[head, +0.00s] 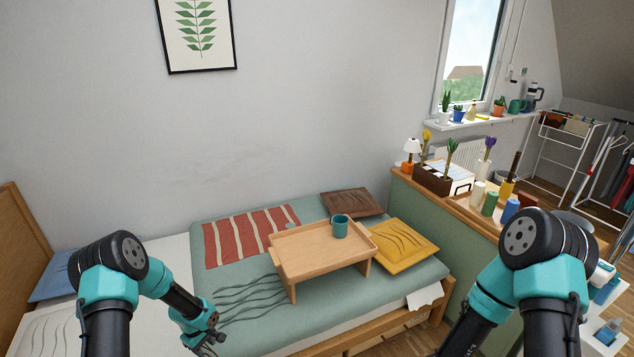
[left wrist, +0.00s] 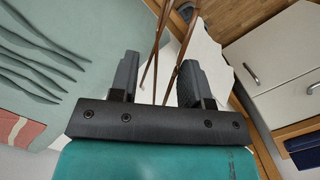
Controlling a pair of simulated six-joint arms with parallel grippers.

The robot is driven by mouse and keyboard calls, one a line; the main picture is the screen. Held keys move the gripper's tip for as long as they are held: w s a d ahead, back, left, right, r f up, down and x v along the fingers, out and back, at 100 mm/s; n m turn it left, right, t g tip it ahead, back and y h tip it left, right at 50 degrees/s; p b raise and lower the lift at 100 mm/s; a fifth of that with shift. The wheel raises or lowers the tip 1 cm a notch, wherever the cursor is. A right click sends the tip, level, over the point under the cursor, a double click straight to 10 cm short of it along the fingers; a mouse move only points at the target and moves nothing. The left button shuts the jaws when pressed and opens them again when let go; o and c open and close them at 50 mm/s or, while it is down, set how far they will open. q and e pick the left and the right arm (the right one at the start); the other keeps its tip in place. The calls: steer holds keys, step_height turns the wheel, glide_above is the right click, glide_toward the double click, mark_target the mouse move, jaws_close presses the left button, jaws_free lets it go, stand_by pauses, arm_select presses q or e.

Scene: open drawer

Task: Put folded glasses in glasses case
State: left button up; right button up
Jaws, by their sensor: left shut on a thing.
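My left gripper (head: 208,340) is low in the head view, beside the front edge of the bed. In the left wrist view its two fingers (left wrist: 158,72) are on either side of thin brown rods, which look like the temples of the glasses (left wrist: 184,48). It is shut on them; the lenses are out of the frame. In the head view the glasses cannot be made out. I cannot identify a glasses case in either view. My right arm bends down out of the head view, and its gripper is not visible.
A wooden bed tray (head: 315,250) with a teal mug (head: 340,226) stands on the green blanket (head: 240,285). A yellow cushion (head: 403,246) lies to its right. In the left wrist view, a white cabinet with handles (left wrist: 285,75) is at right and a white cloth-like sheet (left wrist: 204,55) lies behind the fingers.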

arm_select(q)
steer(key=w+d+r+m, duration=0.1)
steer(key=d+r+m, duration=0.2)
steer(key=d, duration=0.4)
steer(key=w+d+r+m+y, duration=0.1)
steer(key=w+d+r+m, duration=0.1)
steer(key=d+m, duration=0.3)
steer(key=w+d+r+m+g, duration=0.1)
steer(key=d+r+m, duration=0.3)
steer(key=d, duration=0.4)
steer(key=shift+w+d+r+m, duration=0.25)
steer(key=shift+d+m, duration=0.1)
steer(key=shift+m, duration=0.15)
steer(key=shift+a, duration=0.15)
